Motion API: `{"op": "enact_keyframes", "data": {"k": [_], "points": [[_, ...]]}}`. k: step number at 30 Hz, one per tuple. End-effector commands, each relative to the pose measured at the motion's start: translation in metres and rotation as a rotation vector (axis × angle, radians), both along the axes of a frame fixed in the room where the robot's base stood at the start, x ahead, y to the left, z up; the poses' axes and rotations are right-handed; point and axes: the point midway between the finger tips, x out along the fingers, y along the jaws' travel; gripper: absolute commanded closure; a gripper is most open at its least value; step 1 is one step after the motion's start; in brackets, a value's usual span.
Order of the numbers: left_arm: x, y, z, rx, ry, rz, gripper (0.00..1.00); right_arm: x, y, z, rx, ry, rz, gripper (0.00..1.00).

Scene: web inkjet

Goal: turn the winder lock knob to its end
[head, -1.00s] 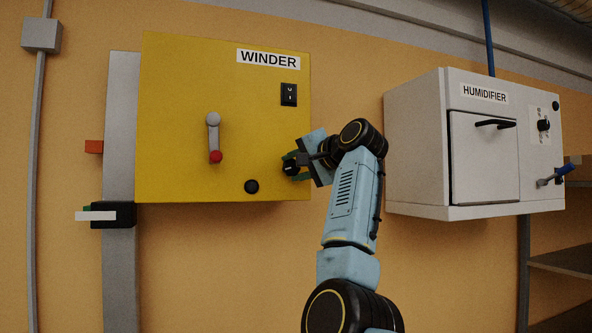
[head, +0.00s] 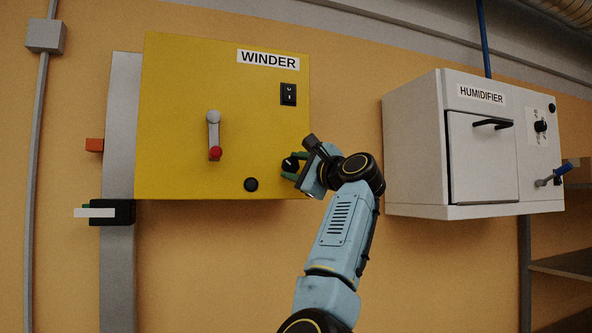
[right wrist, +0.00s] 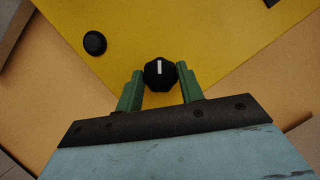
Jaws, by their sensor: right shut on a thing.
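The lock knob (head: 289,164) is a small round black knob at the lower right of the yellow winder box (head: 222,75). In the right wrist view, the knob (right wrist: 160,76) shows a white pointer mark on its face. My right gripper (head: 296,168) has its green fingers on the two sides of the knob, shut on it. The fingers also show in the right wrist view (right wrist: 161,83), one at each side of the knob. The gripper hides part of the knob in the head view. My left gripper is out of view.
The winder front also carries a crank lever with a red knob (head: 215,153), a black switch (head: 288,94) and a black round button (head: 251,184). The white humidifier cabinet (head: 413,150) stands to the right of my arm, with a wall gap between.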

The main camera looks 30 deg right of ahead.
Motion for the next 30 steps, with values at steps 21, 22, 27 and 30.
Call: {"op": "enact_keyframes", "data": {"k": [21,22,27,30], "points": [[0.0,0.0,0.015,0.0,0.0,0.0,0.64,0.002,0.005,-0.003,0.64,-0.147,0.002,0.85],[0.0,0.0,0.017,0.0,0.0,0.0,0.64,0.002,0.005,-0.003,0.661,-0.151,0.001,0.85],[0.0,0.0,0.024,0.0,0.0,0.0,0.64,0.002,0.005,-0.003,0.764,-0.178,0.0,0.85],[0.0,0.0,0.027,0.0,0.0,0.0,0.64,0.002,0.005,-0.003,0.809,-0.188,0.001,0.85]]}}
